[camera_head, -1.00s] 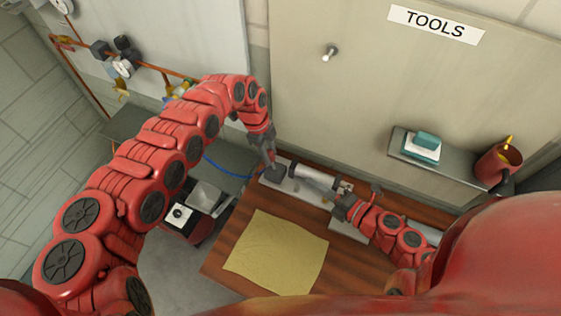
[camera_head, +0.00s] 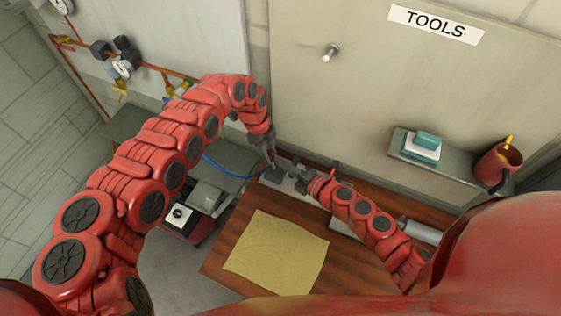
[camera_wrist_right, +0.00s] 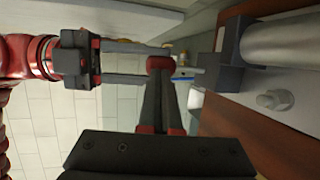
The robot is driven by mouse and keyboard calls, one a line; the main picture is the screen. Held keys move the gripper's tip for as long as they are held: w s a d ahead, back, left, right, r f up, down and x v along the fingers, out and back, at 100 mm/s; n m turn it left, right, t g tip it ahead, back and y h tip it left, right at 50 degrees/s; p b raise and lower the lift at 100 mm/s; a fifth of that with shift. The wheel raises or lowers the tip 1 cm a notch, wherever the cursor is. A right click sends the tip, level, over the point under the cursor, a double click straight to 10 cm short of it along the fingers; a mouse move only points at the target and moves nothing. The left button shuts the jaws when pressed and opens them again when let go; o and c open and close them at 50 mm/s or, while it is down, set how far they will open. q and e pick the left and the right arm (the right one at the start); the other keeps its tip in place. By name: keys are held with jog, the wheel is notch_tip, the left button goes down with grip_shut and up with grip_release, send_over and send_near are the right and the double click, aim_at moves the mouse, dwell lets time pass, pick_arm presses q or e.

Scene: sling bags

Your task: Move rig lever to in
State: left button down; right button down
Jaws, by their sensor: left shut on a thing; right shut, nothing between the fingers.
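The rig stands on the wooden table, with a pale base plate (camera_head: 347,231) and a metal cylinder; my right arm hides much of it. In the right wrist view its dark end block (camera_wrist_right: 232,62) and cylinder (camera_wrist_right: 283,42) are at the right. A thin rod runs from the block to a red knob (camera_wrist_right: 160,63), apparently the lever. My left gripper (camera_head: 271,166) is at the rig's far left end; in the wrist view its fingers (camera_wrist_right: 150,64) are around the knob. My right gripper (camera_head: 284,172) is shut and empty, its tips close to the knob; contact is unclear.
A yellow cloth (camera_head: 276,252) lies on the table (camera_head: 225,262) in front of the rig. Pipes with valves (camera_head: 122,65) are on the left wall.

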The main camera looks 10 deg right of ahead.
jog(key=shift+w+a+f, duration=0.15)
jog(key=shift+w+a, duration=0.2)
jog(key=shift+w, duration=0.05)
jog(key=shift+w+a, duration=0.1)
jog(key=shift+a, duration=0.15)
pick_arm(q)
jog(key=shift+s+d, duration=0.25)
jog(key=shift+s, duration=0.05)
pick_arm(e)
jog(key=shift+w+a, duration=0.2)
jog(key=shift+w, duration=0.1)
pick_arm(q)
jog(key=c, duration=0.5)
grip_release()
jog(key=shift+w+a, duration=0.1)
jog(key=shift+a, duration=0.05)
jog(key=shift+w+a+r, duration=0.1)
jog(key=shift+w, duration=0.05)
